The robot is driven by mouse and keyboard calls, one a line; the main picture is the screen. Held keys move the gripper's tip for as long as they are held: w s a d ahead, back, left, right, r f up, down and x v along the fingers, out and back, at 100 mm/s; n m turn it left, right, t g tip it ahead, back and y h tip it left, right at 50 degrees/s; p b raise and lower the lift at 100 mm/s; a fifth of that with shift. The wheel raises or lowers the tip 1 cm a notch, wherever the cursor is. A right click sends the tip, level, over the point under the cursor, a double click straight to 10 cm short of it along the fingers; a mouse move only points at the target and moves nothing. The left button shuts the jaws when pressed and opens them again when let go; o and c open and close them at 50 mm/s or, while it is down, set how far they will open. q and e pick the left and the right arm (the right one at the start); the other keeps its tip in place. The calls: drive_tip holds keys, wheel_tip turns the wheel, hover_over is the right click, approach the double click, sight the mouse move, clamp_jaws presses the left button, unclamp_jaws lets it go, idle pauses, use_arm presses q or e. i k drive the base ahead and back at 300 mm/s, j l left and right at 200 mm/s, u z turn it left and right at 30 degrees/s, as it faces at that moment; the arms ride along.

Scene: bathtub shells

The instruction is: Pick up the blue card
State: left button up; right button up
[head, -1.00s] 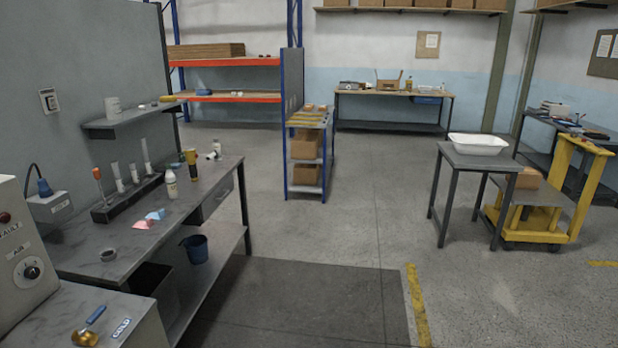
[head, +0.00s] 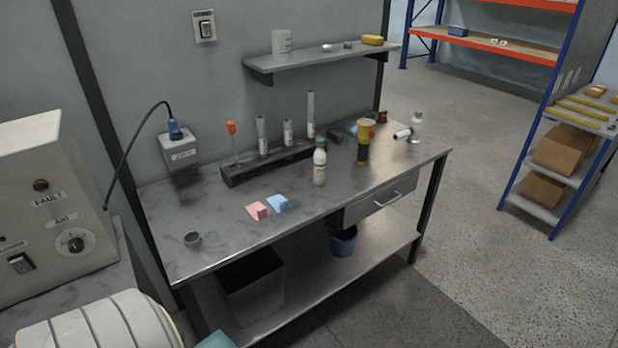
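The blue card (head: 278,204) lies on the grey metal workbench (head: 215,235), near its front edge and left of the middle. It looks like a small, light-blue folded or wedge-shaped piece. A similar pink card (head: 257,211) lies just to its left, close beside or touching it; I cannot tell which. Neither gripper shows in the head view, and nothing covers the blue card.
Behind the cards stands a dark rack (head: 265,168) with several upright tools. A white bottle (head: 320,165) and a yellow-black torch (head: 363,145) stand to the right. A control box (head: 50,200) is far left. Open floor (head: 480,240) lies right.

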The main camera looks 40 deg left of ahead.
sight(277, 202)
drive_tip(key=i+u, duration=0.3)
drive_tip(key=i, duration=0.3)
drive_tip(key=i+l+u, duration=0.2)
drive_tip(key=i+u, duration=0.15)
drive_tip(key=i, duration=0.25)
